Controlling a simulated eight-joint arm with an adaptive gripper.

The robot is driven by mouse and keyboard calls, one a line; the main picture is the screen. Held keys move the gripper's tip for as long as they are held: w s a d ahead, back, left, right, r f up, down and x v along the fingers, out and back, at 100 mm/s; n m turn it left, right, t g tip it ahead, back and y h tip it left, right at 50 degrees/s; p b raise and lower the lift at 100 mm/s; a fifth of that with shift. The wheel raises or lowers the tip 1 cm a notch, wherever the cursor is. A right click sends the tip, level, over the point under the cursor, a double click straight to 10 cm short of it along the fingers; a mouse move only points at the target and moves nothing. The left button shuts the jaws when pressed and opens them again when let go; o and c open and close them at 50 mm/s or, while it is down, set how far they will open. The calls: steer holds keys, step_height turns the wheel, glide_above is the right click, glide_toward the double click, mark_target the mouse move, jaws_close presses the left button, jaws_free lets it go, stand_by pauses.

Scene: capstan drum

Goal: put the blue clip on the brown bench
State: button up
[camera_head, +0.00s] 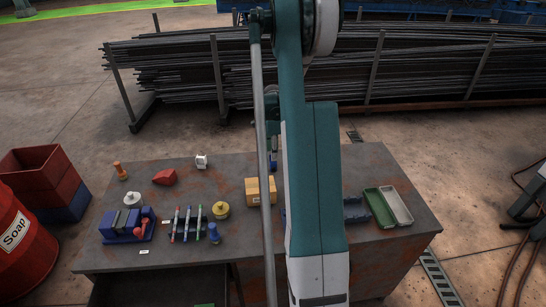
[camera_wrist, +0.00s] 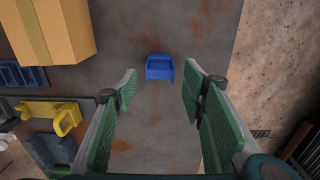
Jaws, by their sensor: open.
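The blue clip (camera_wrist: 160,67) lies on the bench (camera_wrist: 165,125) in the wrist view, a small blocky piece with raised sides. My gripper (camera_wrist: 160,84) is open, its two green-padded fingers spread to the left and right. Nothing is between the pads; the clip shows just beyond the fingertips, centred in the gap. How far above the bench the tips are, I cannot tell. The bench also shows in the head view (camera_head: 385,260), with a grey top, rusty brown patches and a rust-brown front.
A cardboard box (camera_wrist: 55,30) stands at upper left; below it are a blue rack (camera_wrist: 22,73) and a dark rail with a yellow clip (camera_wrist: 66,119). Green (camera_head: 379,208) and grey trays (camera_head: 397,205) lie at the bench's right. Bench around the blue clip is clear.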

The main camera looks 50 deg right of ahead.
step_height(320, 180, up, 8)
stand_by(0.5)
stand_by(0.5)
steer(key=a+r+n+t, duration=0.1)
steer(key=a+r+n, duration=0.4)
steer(key=a, duration=0.6)
steer(key=w+a+r+n+t+h, duration=0.1)
steer(key=a+r+n, duration=0.2)
steer(key=a+r, duration=0.55)
steer(key=a+r+n+t, duration=0.1)
steer(key=a+r+n, duration=0.3)
steer(key=a, duration=0.8)
steer(key=s+a+n+t, duration=0.1)
steer(key=s+a+n, duration=0.4)
steer(key=a, duration=0.5)
steer(key=s+a+r+n+t, duration=0.1)
steer(key=s+a+n, duration=0.4)
steer(key=a, duration=0.5)
steer(key=s+a+r+n+t+y, duration=0.1)
steer(key=s+a+n+t, duration=0.1)
steer(key=s+a+n, duration=0.3)
steer(key=shift+s+a, duration=1.9)
steer(key=shift+a, duration=0.6)
